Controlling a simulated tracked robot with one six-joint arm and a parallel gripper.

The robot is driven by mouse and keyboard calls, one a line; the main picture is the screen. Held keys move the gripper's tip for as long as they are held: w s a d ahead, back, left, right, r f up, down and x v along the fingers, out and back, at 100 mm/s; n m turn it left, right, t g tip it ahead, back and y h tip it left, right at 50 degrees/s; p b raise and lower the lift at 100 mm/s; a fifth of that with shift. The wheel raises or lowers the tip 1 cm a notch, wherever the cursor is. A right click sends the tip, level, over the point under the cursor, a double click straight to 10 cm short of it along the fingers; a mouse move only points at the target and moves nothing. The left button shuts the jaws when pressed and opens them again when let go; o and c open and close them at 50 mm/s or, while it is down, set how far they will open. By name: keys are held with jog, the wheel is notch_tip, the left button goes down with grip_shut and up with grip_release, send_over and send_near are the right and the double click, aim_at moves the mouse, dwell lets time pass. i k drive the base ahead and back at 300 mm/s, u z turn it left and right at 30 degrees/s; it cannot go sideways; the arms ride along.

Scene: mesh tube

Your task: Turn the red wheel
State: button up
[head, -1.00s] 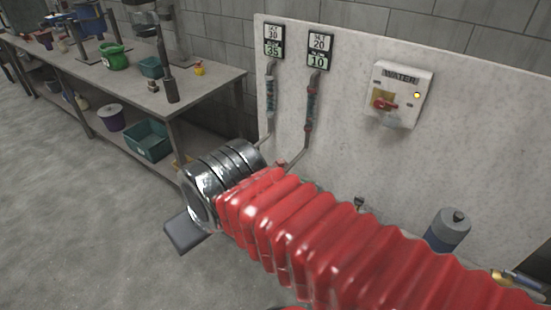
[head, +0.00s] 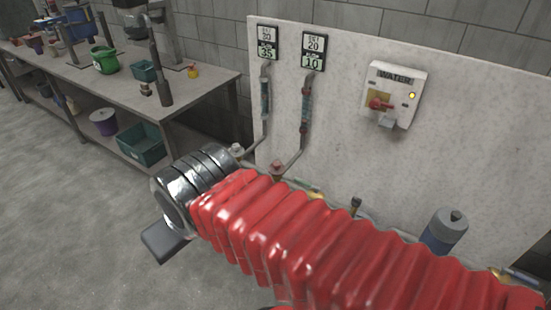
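A small red wheel (head: 277,168) sits at the lower end of the right-hand pipe in front of the pale panel, just beyond my arm's red bellows, which hide what lies below it. My arm reaches from lower right to the middle left. Only a dark grey block of my gripper (head: 168,242) shows past the metal rings, left of and nearer than the red wheel. It appears apart from the wheel. The fingertips are not clearly seen, so I cannot tell whether the gripper is open or shut.
A pale wheel (head: 236,151) ends the left pipe. Two displays read 35 (head: 267,43) and 10 (head: 313,50), the latter under "SET 20". A WATER box (head: 394,95) has a red switch. A workbench (head: 130,85) stands left. A grey-blue bottle (head: 443,232) is right. Floor at left is clear.

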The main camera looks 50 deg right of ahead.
aim_at(277, 169)
jog(key=i, duration=0.9)
jog(key=z, duration=0.05)
